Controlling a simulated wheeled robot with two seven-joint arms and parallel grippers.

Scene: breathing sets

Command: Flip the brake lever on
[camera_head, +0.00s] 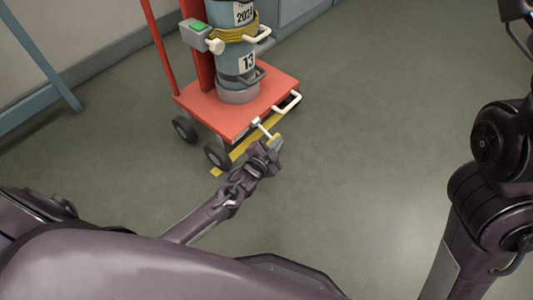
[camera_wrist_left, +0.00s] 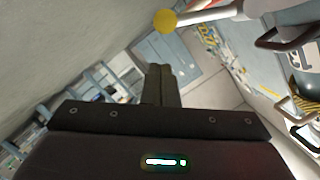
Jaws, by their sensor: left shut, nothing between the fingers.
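The brake lever (camera_head: 263,129) is a white rod on the near edge of the red cart, pointing down toward the camera. Its yellow knob (camera_head: 273,138) is partly hidden by my left gripper (camera_head: 269,147). In the left wrist view the knob (camera_wrist_left: 166,21) and white rod (camera_wrist_left: 208,15) show at the top, just beyond and right of the fingertips. My left gripper's fingers (camera_wrist_left: 159,72) are shut with nothing between them, close to the knob; I cannot tell whether they touch it.
The red cart (camera_head: 190,107) on black wheels carries a blue-grey cylinder (camera_head: 238,70) with a yellow strap. A grey box with a green button (camera_head: 199,27) is at its left. A white handle (camera_head: 288,102) sticks out at the right. Open floor (camera_head: 370,120) lies to the right.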

